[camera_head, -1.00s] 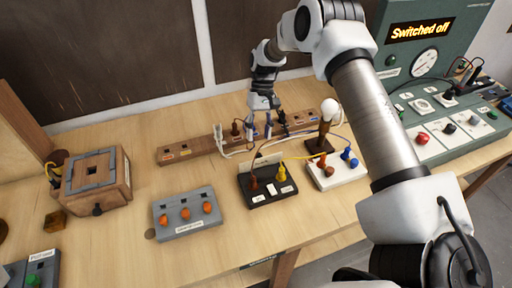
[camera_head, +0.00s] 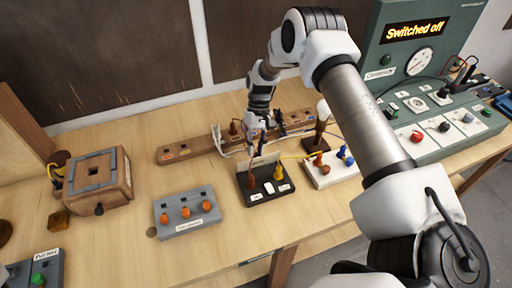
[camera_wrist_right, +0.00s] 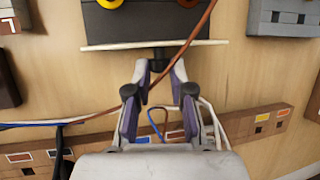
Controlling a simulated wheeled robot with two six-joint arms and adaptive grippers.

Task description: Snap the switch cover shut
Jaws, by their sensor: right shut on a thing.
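The black switch box (camera_head: 268,196) stands mid-bench with a brown and a yellow plug on its top. Its pale cover (camera_head: 264,161) stands raised along the back edge. The cover shows edge-on in the right wrist view (camera_wrist_right: 155,45), beyond my fingers, with a dark tab on its near side. My right gripper (camera_head: 257,138) is behind the raised cover. In the right wrist view its fingertips (camera_wrist_right: 160,68) are shut around the dark tab; the contact is small and partly hidden. My left gripper is not in view.
A wooden rail (camera_head: 177,154) with cables runs behind the box. A brown wire crosses in front of the cover. A white terminal block (camera_head: 325,183) and lamp bulb (camera_head: 323,109) stand right, a grey block (camera_head: 187,211) left.

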